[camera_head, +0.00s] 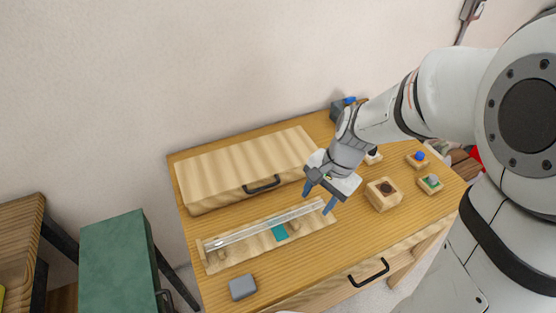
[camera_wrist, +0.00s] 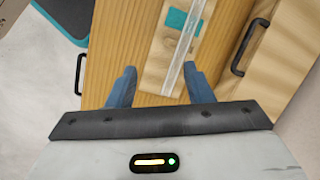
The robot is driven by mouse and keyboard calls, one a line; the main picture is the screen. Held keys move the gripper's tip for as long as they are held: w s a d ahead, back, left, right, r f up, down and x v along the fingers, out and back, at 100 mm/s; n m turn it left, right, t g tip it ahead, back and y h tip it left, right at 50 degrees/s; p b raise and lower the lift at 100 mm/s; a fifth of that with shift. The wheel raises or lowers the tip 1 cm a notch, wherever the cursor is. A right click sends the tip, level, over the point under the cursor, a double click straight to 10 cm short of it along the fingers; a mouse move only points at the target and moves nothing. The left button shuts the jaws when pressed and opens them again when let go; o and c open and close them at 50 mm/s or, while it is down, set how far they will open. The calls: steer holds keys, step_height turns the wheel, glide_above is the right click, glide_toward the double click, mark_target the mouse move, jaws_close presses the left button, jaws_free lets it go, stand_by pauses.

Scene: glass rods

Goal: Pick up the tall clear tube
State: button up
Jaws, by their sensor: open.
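The tall clear tube (camera_head: 265,224) lies on its side along a pale wooden holder (camera_head: 218,263) on the table. A teal patch (camera_head: 279,232) shows on the holder beside the tube. My gripper (camera_head: 317,200) is open and empty over the tube's right end. In the wrist view the tube (camera_wrist: 188,45) runs from the top edge down between the fingers of my gripper (camera_wrist: 160,70), closer to the right finger.
A large wooden case (camera_head: 240,168) with a black handle lies behind the holder. A grey block (camera_head: 242,287) sits at the front left. A wooden block with a dark hole (camera_head: 384,194) and small blocks with coloured knobs (camera_head: 418,159) stand to the right. A green-topped cabinet (camera_head: 115,255) is left of the table.

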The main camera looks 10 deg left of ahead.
mark_target(275, 220)
steer(key=a+f+m+p, duration=0.1)
steer(key=a, duration=0.1)
steer(key=w+a+f+m+g+p, duration=0.1)
steer(key=a+m, duration=0.1)
steer(key=w+a+f+m+p, duration=0.1)
steer(key=a, duration=0.2)
steer(key=shift+w+f+m+g+y+p, duration=0.1)
steer(key=shift+f+m+g+y+p, duration=0.1)
steer(key=shift+m+g+y+p, duration=0.15)
steer(key=shift+a+f, duration=0.15)
steer(key=shift+f, duration=0.2)
steer(key=p+x, duration=0.1)
steer(key=x, duration=0.6)
steer(key=shift+a+f, duration=0.2)
steer(key=shift+c, duration=0.2)
jaws_close()
